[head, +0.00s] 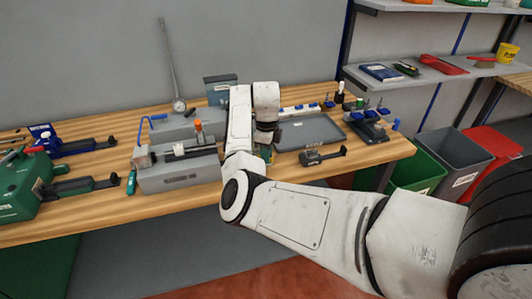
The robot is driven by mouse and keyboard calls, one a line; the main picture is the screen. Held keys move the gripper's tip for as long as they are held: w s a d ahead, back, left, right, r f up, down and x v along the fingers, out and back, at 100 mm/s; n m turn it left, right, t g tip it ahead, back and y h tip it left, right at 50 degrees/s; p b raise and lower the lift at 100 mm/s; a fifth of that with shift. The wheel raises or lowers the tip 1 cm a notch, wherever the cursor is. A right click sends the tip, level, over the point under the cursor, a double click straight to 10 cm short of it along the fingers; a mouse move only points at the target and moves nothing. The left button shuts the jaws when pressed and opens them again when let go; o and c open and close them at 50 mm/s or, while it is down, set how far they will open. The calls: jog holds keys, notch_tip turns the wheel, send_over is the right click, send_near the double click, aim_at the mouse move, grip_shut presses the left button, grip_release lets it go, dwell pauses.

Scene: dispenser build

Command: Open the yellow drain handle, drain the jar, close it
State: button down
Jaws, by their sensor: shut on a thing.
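My gripper (264,141) points down at the middle of the workbench, between the grey machine and the grey tray. It is small and dark in the head view, and its fingers are partly hidden by my arm. How far the handle is turned cannot be seen. No jar can be made out clearly; my arm covers the spot around the gripper.
A grey machine (178,177) stands left of my arm, with an orange-capped part on top. A grey tray (309,134) lies to the right, with a small dark device (322,156) in front. Green equipment (30,185) fills the left end. Bins (455,160) stand right of the bench.

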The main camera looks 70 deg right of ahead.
jog(key=n, duration=0.1)
jog(key=n+p, duration=0.1)
jog(key=n, duration=0.1)
jog(key=d+n, duration=0.1)
jog(key=n, duration=0.1)
jog(key=shift+w+d+r, duration=0.1)
jog(key=shift+w, duration=0.15)
dwell(0.3)
jog(key=c, duration=1.1)
grip_release()
